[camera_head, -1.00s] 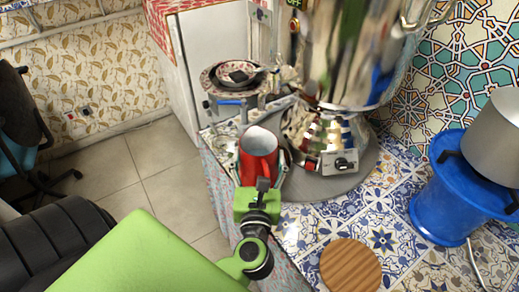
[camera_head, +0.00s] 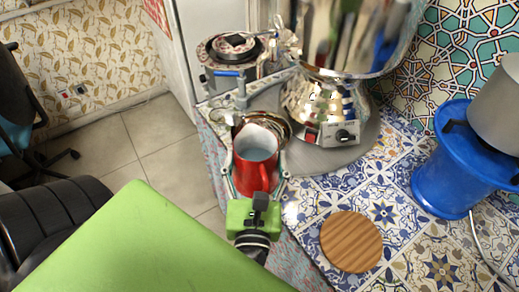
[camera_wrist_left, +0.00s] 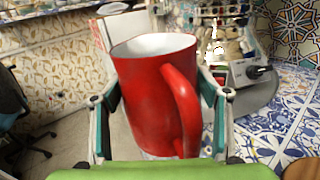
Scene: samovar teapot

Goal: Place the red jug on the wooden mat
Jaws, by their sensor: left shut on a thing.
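The red jug (camera_head: 256,172), with a white inside, is upright between the fingers of my left gripper (camera_head: 257,165). In the left wrist view the jug (camera_wrist_left: 155,98) fills the middle, its handle facing the camera, with a finger of the gripper (camera_wrist_left: 158,108) on each side. My left gripper is shut on it. The jug is near the left edge of the tiled counter; whether it touches the surface is hidden. The round wooden mat (camera_head: 351,241) lies bare on the tiles to the right and nearer. A corner of it shows in the left wrist view (camera_wrist_left: 303,169). My right gripper is not seen.
The shiny samovar (camera_head: 325,112) stands on a round grey base (camera_head: 352,152) just behind and right of the jug. A blue stand (camera_head: 445,175) with a metal pot (camera_head: 498,108) is at the right, its cable on the tiles. Tiles around the mat are clear.

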